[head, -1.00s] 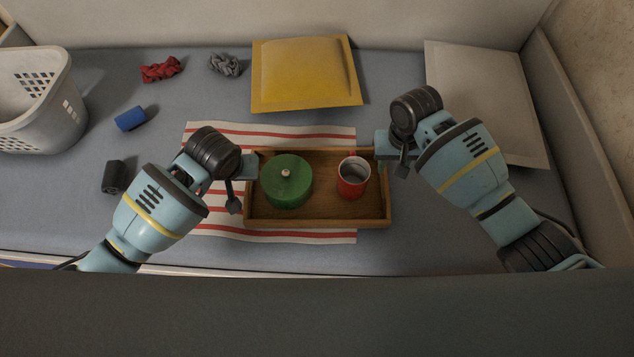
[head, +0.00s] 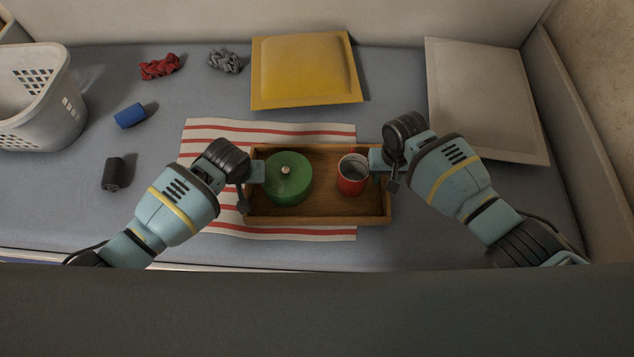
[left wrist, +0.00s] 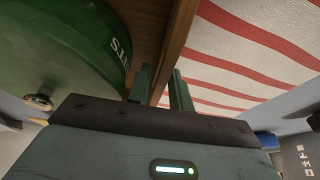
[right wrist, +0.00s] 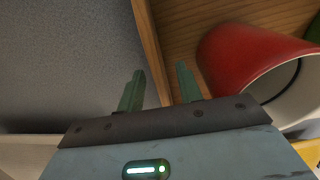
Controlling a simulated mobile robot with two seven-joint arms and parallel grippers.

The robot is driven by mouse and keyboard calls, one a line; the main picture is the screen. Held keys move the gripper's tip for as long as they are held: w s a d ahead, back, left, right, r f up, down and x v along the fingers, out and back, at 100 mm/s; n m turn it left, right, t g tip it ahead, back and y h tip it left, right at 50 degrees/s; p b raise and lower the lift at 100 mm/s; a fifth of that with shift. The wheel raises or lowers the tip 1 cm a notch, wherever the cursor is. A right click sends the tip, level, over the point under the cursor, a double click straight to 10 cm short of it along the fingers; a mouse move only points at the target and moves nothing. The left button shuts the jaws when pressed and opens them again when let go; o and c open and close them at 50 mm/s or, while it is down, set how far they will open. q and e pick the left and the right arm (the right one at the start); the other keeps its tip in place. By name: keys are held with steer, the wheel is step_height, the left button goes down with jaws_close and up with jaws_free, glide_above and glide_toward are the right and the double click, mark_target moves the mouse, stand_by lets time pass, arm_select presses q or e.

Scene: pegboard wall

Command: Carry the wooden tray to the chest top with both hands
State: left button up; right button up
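The wooden tray (head: 320,220) lies on the striped cloth, holding a green round lidded tin (head: 290,180) and a red cup (head: 351,183). My left gripper (head: 257,172) is at the tray's left end. In the left wrist view its open fingers (left wrist: 160,90) stand on either side of the tray wall (left wrist: 176,40), close to the green tin (left wrist: 60,45). My right gripper (head: 377,160) is at the right end. In the right wrist view its open fingers (right wrist: 160,88) straddle the tray wall (right wrist: 150,40), near the red cup (right wrist: 235,55). The chest top cannot be made out.
The striped cloth (head: 215,135) lies on a grey-blue surface. A white basket (head: 40,105), blue roll (head: 130,116), black roll (head: 113,173), red bundle (head: 160,67) and grey bundle (head: 224,61) are left.

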arm_select(q)
steer(key=shift+c, duration=0.4)
arm_select(e)
steer(key=shift+c, duration=0.3)
arm_select(q)
jaws_close()
arm_select(e)
steer(key=c, duration=0.5)
jaws_close()
arm_select(q)
steer(key=shift+w+r, duration=0.1)
steer(key=shift+r, duration=0.05)
arm_select(e)
steer(key=shift+w+r, duration=0.1)
steer(key=shift+r, duration=0.05)
